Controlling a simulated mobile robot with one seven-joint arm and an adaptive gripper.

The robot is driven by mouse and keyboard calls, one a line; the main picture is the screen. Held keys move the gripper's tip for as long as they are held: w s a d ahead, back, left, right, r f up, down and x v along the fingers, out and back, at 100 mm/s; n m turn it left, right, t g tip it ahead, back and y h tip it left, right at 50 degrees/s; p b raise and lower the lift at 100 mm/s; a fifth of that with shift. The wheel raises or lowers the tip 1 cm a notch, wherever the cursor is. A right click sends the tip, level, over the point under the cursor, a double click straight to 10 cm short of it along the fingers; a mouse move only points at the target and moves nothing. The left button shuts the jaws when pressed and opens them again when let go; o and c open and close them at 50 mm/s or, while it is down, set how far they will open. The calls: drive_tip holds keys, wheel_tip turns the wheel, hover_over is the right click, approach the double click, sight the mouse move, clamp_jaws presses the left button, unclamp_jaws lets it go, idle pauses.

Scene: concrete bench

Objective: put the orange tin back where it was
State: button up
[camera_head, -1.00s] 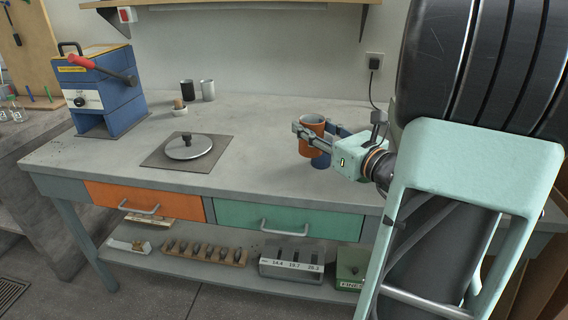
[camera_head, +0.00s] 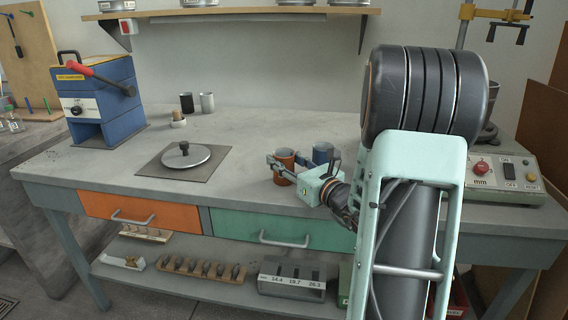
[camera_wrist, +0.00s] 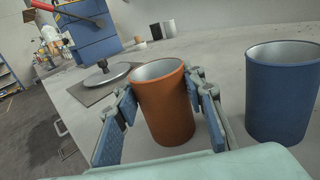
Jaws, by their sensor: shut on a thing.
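The orange tin (camera_head: 284,160) is upright near the front of the bench, above the green drawer; it is also in the middle of the wrist view (camera_wrist: 166,110). My gripper (camera_head: 286,168) is shut on it, with one finger on each side in the wrist view (camera_wrist: 162,98). The tin is open-topped and looks empty. Its base is low, at or just above the bench top; I cannot tell whether it touches. A blue tin (camera_head: 323,151) stands to its right, apart from it, and shows large in the wrist view (camera_wrist: 281,100).
A round lid (camera_head: 188,157) lies on a dark square plate left of the tins. A dark cup (camera_head: 186,103) and a grey cup (camera_head: 207,103) stand at the back. A blue press (camera_head: 100,97) is far left, a control box (camera_head: 503,180) right. Bench between lid and tins is clear.

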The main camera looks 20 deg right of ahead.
drive_tip(key=shift+r, duration=0.1)
drive_tip(key=o, duration=1.4)
drive_tip(key=shift+c, duration=0.2)
drive_tip(key=s, duration=0.4)
drive_tip(key=s+d+p, duration=0.1)
drive_tip(key=s, duration=0.3)
drive_tip(key=s+d+p, duration=0.1)
drive_tip(key=s, duration=0.3)
drive_tip(key=shift+d, duration=0.15)
